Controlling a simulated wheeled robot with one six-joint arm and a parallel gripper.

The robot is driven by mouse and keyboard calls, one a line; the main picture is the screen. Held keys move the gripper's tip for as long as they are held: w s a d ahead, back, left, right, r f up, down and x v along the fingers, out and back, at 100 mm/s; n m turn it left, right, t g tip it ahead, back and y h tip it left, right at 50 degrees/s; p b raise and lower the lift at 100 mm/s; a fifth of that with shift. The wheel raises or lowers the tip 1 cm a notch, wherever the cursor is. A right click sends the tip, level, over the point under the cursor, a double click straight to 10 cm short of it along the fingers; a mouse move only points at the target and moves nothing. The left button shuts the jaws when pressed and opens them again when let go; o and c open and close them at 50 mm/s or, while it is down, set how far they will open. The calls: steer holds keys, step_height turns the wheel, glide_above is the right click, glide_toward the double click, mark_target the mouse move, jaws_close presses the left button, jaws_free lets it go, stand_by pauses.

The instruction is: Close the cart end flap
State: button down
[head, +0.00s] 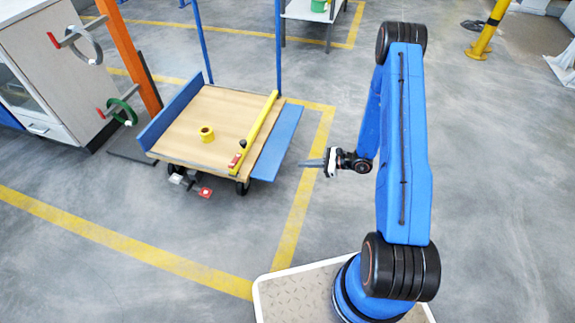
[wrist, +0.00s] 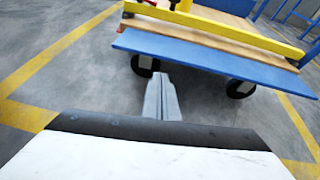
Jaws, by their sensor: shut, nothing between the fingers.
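The cart (head: 190,138) has a wooden deck, a raised blue panel at its left end and blue posts at the back. The blue end flap (head: 277,143) is folded down and outward at the right end, sloping below deck level. In the wrist view the flap (wrist: 210,60) spans the upper part, with the wooden deck edge behind it. My gripper (head: 304,163) is to the right of the flap, apart from it, with its fingers pointing left. In the wrist view the fingers (wrist: 161,92) are shut together, empty, with their tips just below the flap's lower edge.
A yellow bar (head: 258,130) with a black knob lies along the deck beside the flap. A yellow roll (head: 207,133) sits on the deck. A red-ended pedal (head: 205,192) sticks out below the front. An orange post (head: 128,50) stands left. Floor right of the cart is clear.

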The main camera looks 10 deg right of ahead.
steer(key=w+a+f+m+t, duration=0.1)
steer(key=w+a+f, duration=0.3)
steer(key=a+f, duration=0.35)
steer(key=shift+w+d+r, duration=0.1)
steer(key=shift+w+r, duration=0.05)
steer(key=shift+r, duration=0.85)
steer(key=shift+w+d+r, duration=0.1)
steer(key=shift+r, duration=0.85)
steer(key=shift+r+h, duration=0.1)
steer(key=shift+h, duration=0.2)
